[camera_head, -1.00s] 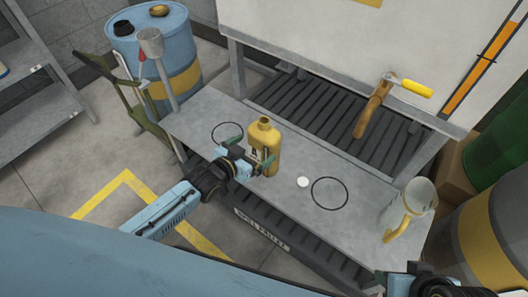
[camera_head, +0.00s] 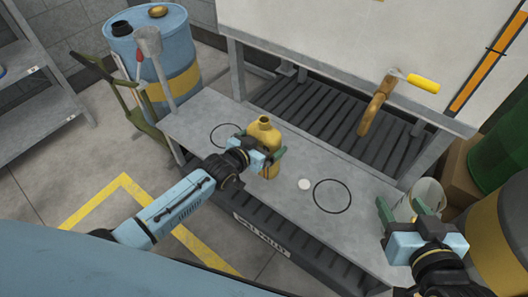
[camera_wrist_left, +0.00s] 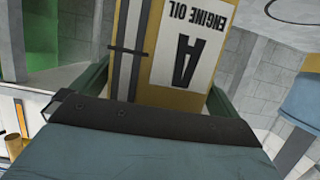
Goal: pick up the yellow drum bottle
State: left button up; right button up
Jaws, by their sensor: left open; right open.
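The yellow bottle (camera_head: 265,126) stands upright on the grey bench top, its open neck facing up. My left gripper (camera_head: 259,146) is open at its near side, with one green finger on each side of the bottle. In the left wrist view the bottle (camera_wrist_left: 172,94) fills the gap between the fingers, and its white "ENGINE OIL" label shows upside down. I cannot tell whether the fingers touch it. My right gripper (camera_head: 404,210) is open and empty, in front of the clear jug (camera_head: 429,194).
The bench top (camera_head: 200,113) has two black circle outlines, the right one (camera_head: 332,196) empty. A small white disc (camera_head: 305,184) lies beside it. A tap with a yellow handle (camera_head: 422,83) overhangs the bench. A blue drum (camera_head: 150,50) stands at the back left.

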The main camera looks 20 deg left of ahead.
pick_arm(q)
jog(key=shift+w+d, duration=0.1)
pick_arm(e)
jog(key=shift+w+a+r+t, duration=0.15)
jog(key=shift+r+t, duration=0.15)
jog(key=shift+r, duration=0.1)
pick_arm(q)
jog(key=c, duration=1.1)
jog(key=shift+r, duration=0.1)
pick_arm(e)
jog(key=shift+f, duration=0.1)
